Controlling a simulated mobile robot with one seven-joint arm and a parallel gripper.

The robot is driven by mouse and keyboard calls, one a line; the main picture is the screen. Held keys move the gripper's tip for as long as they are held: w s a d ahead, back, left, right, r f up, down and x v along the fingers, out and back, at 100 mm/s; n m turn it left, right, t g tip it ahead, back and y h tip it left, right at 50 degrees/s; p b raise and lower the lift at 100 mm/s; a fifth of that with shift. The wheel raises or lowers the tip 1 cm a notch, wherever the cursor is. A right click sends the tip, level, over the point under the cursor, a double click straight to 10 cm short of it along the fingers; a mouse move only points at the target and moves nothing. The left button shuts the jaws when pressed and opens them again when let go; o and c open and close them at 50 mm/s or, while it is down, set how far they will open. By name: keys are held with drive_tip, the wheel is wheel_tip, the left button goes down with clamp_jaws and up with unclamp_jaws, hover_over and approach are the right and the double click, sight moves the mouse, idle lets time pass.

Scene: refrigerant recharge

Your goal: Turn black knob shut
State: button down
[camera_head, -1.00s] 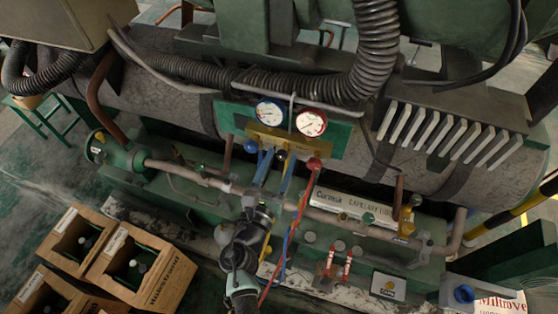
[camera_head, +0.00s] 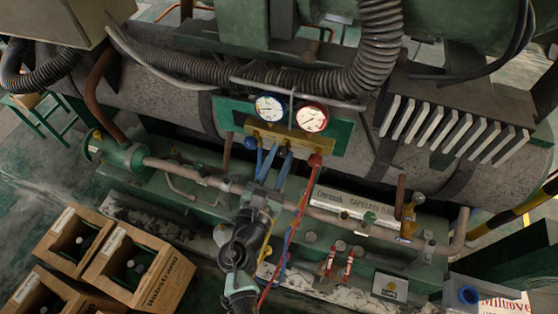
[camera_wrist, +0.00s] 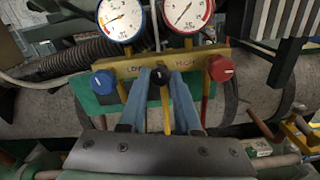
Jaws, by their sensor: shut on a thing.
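The black knob (camera_wrist: 160,76) sits at the middle of the brass manifold (camera_wrist: 205,57), between a blue knob (camera_wrist: 103,82) on the left and a red knob (camera_wrist: 221,68) on the right. My gripper (camera_wrist: 160,80) has its two blue fingers on either side of the black knob, shut on it. In the head view my gripper (camera_head: 276,156) reaches up to the manifold from below, and its fingers largely hide the black knob. A yellow hose (camera_wrist: 166,117) hangs below the knob, between the fingers.
A blue-rimmed gauge (camera_head: 270,107) and a red-rimmed gauge (camera_head: 312,118) stand just above the manifold. A red hose (camera_head: 304,194) hangs close to the right of my arm. Wooden crates with bottles (camera_head: 141,272) stand on the floor at lower left.

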drive_tip(key=m+b, duration=0.3)
drive_tip(key=m, duration=0.1)
drive_tip(key=shift+f+m+b, duration=0.2)
drive_tip(key=shift+m+b, duration=0.1)
drive_tip(key=shift+b, duration=0.05)
drive_tip(key=m+b, duration=0.3)
drive_tip(key=m, duration=0.1)
drive_tip(key=shift+m+b, duration=0.3)
drive_tip(key=shift+b, duration=0.05)
drive_tip(key=m+b, duration=0.3)
drive_tip(key=m, duration=0.1)
drive_tip(key=shift+b, duration=0.4)
drive_tip(key=shift+r+m+b, duration=0.2)
drive_tip(key=shift+m+b, duration=1.45)
drive_tip(key=shift+m, duration=0.65)
drive_tip(key=c, duration=0.6)
unclamp_jaws()
